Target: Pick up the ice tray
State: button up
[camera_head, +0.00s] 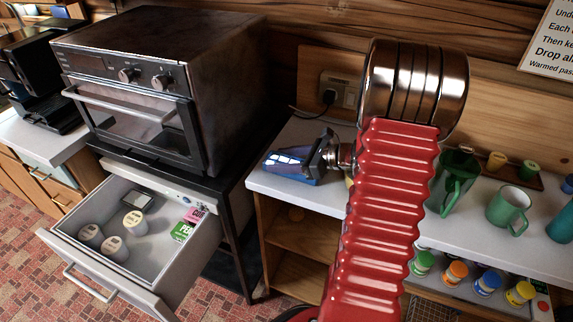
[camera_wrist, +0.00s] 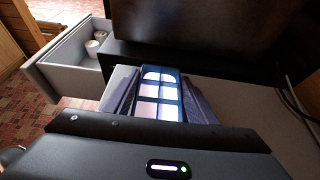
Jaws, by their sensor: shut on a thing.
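The ice tray (camera_head: 288,165) is a blue, shiny tray with rectangular cells, at the left end of the white counter. In the wrist view the ice tray (camera_wrist: 158,92) lies straight ahead, with pale cells in two columns. My gripper (camera_head: 318,152) reaches in from the right and is shut on the tray's near end. In the wrist view my gripper (camera_wrist: 160,120) covers that near end. The tray is at or just above the counter top; I cannot tell if it touches.
A dark toaster oven (camera_head: 165,85) stands left of the tray. Below it an open drawer (camera_head: 150,240) holds several white pods and small boxes. A green pitcher (camera_head: 455,180) and a green mug (camera_head: 508,207) stand on the counter to the right, beyond my red arm.

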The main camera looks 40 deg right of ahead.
aim_at(282, 161)
jog(key=shift+r, duration=0.25)
notch_tip(282, 161, up, 9)
jog(key=shift+r, duration=0.2)
dwell(0.8)
jog(key=shift+r, duration=0.1)
jog(key=shift+s, duration=0.1)
dwell(0.6)
